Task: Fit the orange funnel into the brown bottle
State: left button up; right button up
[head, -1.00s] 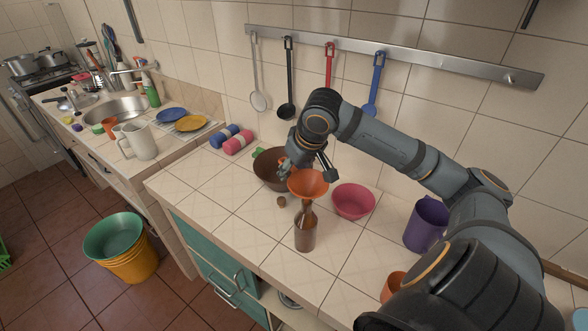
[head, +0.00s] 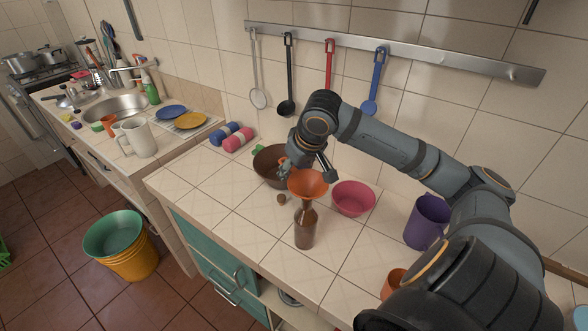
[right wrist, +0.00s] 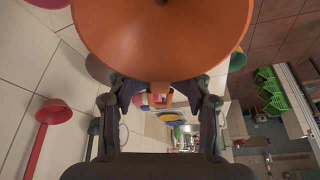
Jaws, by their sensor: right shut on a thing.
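The orange funnel (head: 308,184) is upright in the head view, wide mouth up, directly above the brown bottle (head: 305,232). Its spout lines up with the bottle's neck and meets it in the picture; I cannot tell how far it is inside. The bottle stands upright on the tiled counter. My right gripper (head: 308,167) is behind the funnel and shut on it. In the right wrist view the funnel (right wrist: 160,38) fills the top, and its lower part lies between my two fingers (right wrist: 158,100). My left gripper is not in view.
A brown pot (head: 268,168) stands behind the funnel and a pink bowl (head: 353,198) to its right. A purple mug (head: 427,222) stands further right. The counter's front left is clear.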

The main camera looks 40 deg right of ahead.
jog(key=shift+f, duration=0.15)
jog(key=o, duration=1.6)
